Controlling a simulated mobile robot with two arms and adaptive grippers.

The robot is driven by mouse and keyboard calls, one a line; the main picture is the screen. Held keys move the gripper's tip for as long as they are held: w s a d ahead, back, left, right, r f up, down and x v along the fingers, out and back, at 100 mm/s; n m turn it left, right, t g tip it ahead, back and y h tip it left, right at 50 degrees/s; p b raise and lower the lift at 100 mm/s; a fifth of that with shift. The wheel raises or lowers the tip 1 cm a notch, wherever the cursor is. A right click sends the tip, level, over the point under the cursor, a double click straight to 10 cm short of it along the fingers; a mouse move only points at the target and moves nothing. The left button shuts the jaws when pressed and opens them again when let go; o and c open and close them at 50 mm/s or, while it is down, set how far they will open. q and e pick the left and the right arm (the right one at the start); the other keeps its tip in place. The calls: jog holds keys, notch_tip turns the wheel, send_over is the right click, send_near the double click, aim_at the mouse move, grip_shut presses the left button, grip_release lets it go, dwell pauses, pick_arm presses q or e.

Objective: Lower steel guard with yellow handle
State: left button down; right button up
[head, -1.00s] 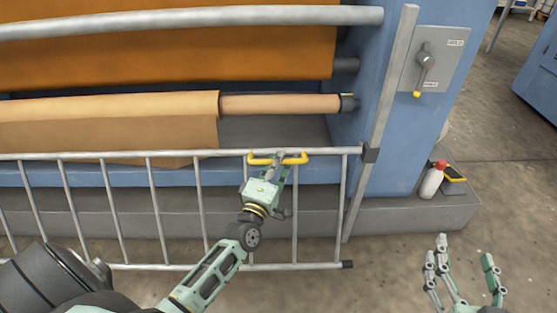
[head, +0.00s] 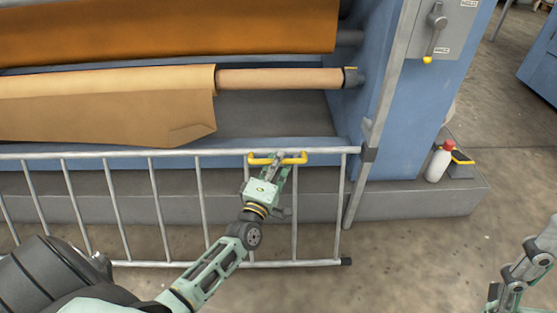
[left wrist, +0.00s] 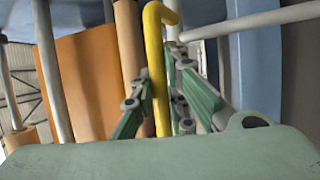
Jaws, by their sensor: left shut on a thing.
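The steel guard (head: 120,155) is a grey barred frame hanging low in front of the press in the head view. Its right end meets a sloping grey post (head: 386,90). The yellow handle (head: 298,159) sits on its top rail near the right end and shows upright in the left wrist view (left wrist: 154,60). My left gripper (head: 277,161) is shut on the yellow handle, its fingers on both sides of the bar. My right gripper (head: 525,268) is partly cut off at the lower right, away from the guard; its opening is unclear.
Behind the guard are a tan roll (head: 280,78) with hanging sheet and an orange roll (head: 170,35). A lever panel (head: 437,28) is on the blue housing. A white red-capped bottle (head: 438,163) stands on the grey plinth at right. Floor is clear below the guard.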

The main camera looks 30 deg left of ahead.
pick_arm(q)
jog(key=shift+d+f+b, duration=0.1)
jog(key=shift+f+b, duration=0.4)
jog(key=shift+f, duration=0.4)
jog(key=c, duration=1.7)
grip_release()
jog(key=shift+c, duration=0.2)
jog(key=v, duration=1.2)
